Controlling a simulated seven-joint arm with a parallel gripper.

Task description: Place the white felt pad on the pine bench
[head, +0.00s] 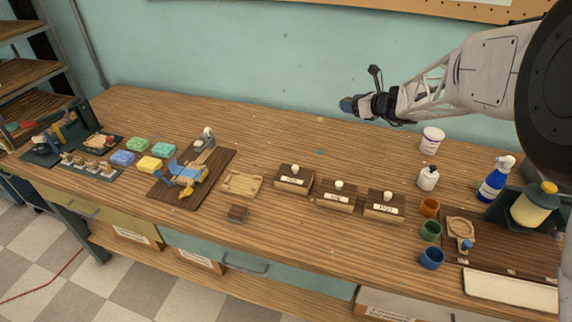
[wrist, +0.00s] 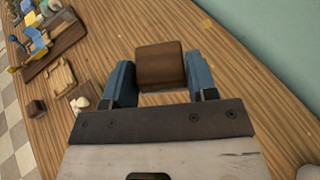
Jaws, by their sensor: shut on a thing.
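My gripper (head: 352,104) is raised above the back of the long striped wooden bench (head: 300,140), near the wall in the head view. In the wrist view, my gripper's blue fingers (wrist: 160,80) are shut on a dark brown block (wrist: 161,62), held well above the bench top. A long, flat whitish panel (head: 510,289) lies at the front right edge of the bench. I cannot tell whether it is the white felt pad, and no other clear pad shows.
Three brown blocks with white knobs (head: 337,196) stand mid-bench. A light wooden tray (head: 242,184) and a small brown block (head: 237,213) lie left of them. Cups (head: 430,231), bottles (head: 493,181) and a dark board (head: 490,240) crowd the right. The back middle is clear.

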